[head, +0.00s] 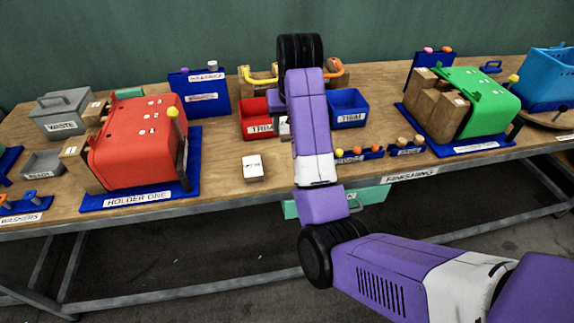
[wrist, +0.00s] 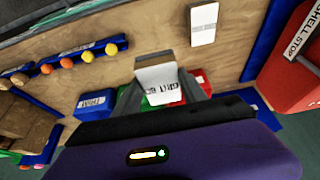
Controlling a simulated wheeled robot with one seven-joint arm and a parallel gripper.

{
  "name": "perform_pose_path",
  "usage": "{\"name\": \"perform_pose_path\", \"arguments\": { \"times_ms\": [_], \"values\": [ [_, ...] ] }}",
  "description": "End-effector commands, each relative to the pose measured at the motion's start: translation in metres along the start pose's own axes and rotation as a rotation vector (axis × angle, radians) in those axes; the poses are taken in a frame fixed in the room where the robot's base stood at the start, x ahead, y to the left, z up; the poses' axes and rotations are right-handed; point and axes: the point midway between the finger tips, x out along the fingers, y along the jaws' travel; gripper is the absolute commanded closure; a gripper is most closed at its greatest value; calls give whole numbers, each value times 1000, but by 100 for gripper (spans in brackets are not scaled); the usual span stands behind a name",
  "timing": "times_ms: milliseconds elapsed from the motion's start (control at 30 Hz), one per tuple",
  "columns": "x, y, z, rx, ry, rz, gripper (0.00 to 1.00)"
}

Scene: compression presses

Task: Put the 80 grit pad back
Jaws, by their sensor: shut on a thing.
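My gripper (wrist: 163,86) is shut on a white-faced pad (wrist: 157,73) in the wrist view. Its printed label seems to include "GRIT", but the number is hard to read. The held pad is above the work table, with green and red bins behind it. In the head view my arm hides most of the gripper and the pad. Another small white-topped block (head: 253,168) lies alone on the table left of my arm. It also shows in the wrist view (wrist: 204,23); its label is too small to read.
A red bin (head: 257,124) and a blue bin (head: 348,112) flank my arm. A blue rack of knobs (head: 358,156) lies near the front edge. Bare table surrounds the loose block.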

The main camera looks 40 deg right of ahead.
Motion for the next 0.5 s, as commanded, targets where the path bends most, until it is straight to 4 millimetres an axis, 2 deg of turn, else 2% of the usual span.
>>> {"name": "perform_pose_path", "arguments": {
  "times_ms": [100,300,500],
  "values": [
    [26,0,12,-3,-5,1,89],
    [66,-1,28,-3,-3,-1,89],
    [84,-1,35,-1,-1,-1,89]
  ]
}}
